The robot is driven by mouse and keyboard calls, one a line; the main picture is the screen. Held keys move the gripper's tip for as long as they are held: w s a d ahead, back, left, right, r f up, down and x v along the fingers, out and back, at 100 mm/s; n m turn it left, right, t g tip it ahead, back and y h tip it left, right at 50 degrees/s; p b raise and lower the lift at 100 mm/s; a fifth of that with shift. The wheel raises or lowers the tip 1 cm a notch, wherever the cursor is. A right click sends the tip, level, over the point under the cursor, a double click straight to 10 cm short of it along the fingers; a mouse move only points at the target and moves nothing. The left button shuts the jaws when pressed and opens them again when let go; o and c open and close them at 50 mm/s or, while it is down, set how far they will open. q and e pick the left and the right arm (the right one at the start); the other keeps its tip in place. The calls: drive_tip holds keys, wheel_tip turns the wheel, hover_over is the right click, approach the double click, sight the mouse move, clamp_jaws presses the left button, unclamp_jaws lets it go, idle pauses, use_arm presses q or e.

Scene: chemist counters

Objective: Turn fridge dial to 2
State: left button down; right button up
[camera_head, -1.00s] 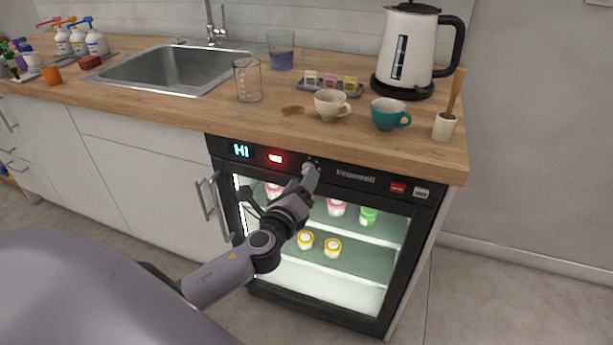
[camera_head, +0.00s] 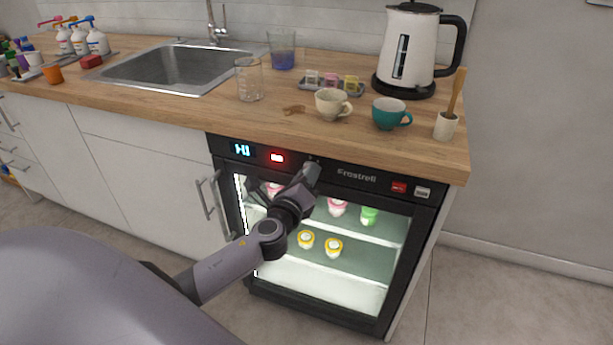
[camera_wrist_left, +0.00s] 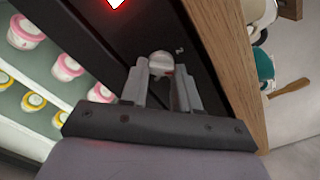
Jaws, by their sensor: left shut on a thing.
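The fridge (camera_head: 365,282) is a black under-counter unit with a lit glass door. Its top panel carries a blue display (camera_head: 242,149) and a red light (camera_head: 277,157). My left gripper (camera_head: 313,168) is at this panel, right of the red light, and hides the dial in the head view. In the left wrist view, the round grey dial (camera_wrist_left: 161,62) sits between the fingertips of my left gripper (camera_wrist_left: 160,82), which is shut on it. The dial's number marks are too small to read. My right gripper is not in view.
Above the fridge, the wooden counter (camera_head: 230,112) overhangs slightly. On it stand a cream cup (camera_head: 330,104), a teal cup (camera_head: 388,114) and a white kettle (camera_head: 408,52). Door handles (camera_head: 209,197) stick out left of the fridge. Several jars stand inside.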

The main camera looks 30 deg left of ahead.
use_arm(q)
drive_tip(key=shift+n, duration=0.3)
drive_tip(key=shift+d+r+n+b, duration=0.1)
drive_tip(key=shift+n+b, duration=0.55)
drive_tip(key=shift+n, duration=1.4)
drive_tip(key=shift+r+n+b, duration=0.1)
drive_tip(key=shift+n+b, duration=0.5)
drive_tip(key=shift+n, duration=1.45)
drive_tip(key=c, duration=0.8)
unclamp_jaws()
drive_tip(key=shift+s, duration=0.1)
